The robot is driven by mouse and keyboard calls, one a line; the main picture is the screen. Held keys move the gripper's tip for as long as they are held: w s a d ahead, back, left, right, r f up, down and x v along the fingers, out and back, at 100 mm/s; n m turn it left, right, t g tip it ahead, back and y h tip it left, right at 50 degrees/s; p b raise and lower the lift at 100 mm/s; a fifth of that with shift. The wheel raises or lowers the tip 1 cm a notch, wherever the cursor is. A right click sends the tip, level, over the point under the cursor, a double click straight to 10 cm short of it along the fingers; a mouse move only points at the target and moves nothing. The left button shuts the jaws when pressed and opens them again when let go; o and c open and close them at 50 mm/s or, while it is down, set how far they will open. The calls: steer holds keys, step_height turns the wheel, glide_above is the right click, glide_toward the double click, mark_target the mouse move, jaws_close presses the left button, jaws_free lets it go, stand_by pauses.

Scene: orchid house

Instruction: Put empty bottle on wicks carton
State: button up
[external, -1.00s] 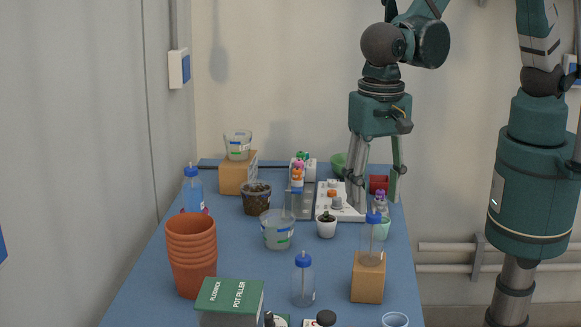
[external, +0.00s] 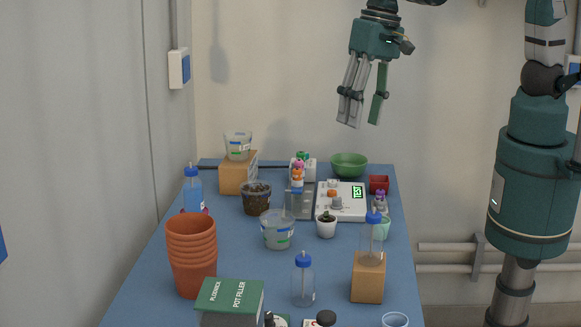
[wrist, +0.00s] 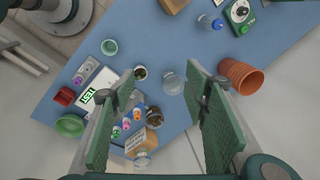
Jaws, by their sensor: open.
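A clear bottle with a blue cap (external: 303,282) stands upright on the blue table near the front. A second clear blue-capped bottle (external: 371,243) stands upright on a plain tan carton (external: 368,281) at the front right. Another tan carton (external: 232,178) stands at the back left with a clear cup on it; its printed label shows in the wrist view (wrist: 138,141) but is too small to read. I cannot tell which carton is for wicks. My gripper (external: 361,119) is open and empty, high above the back right of the table; its two fingers also show in the wrist view (wrist: 163,92).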

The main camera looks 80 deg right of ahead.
steer(key=s+d+r+n+t, duration=0.1)
steer(key=s+d+r+n, duration=0.2)
steer(key=d, duration=0.7)
steer(key=s+d+r+n+t, duration=0.2)
steer(key=s+d, duration=0.4)
steer(key=d, duration=0.5)
steer(key=s+d+r+n+t+h, duration=0.1)
steer(key=s+d+r+n+t, duration=0.1)
steer(key=d, duration=0.8)
steer(key=s+r+n, duration=0.1)
steer(key=s+r, duration=0.1)
steer(key=shift+s+d+n, duration=0.3)
steer(key=shift+s+n, duration=0.05)
steer(key=shift+n, duration=0.05)
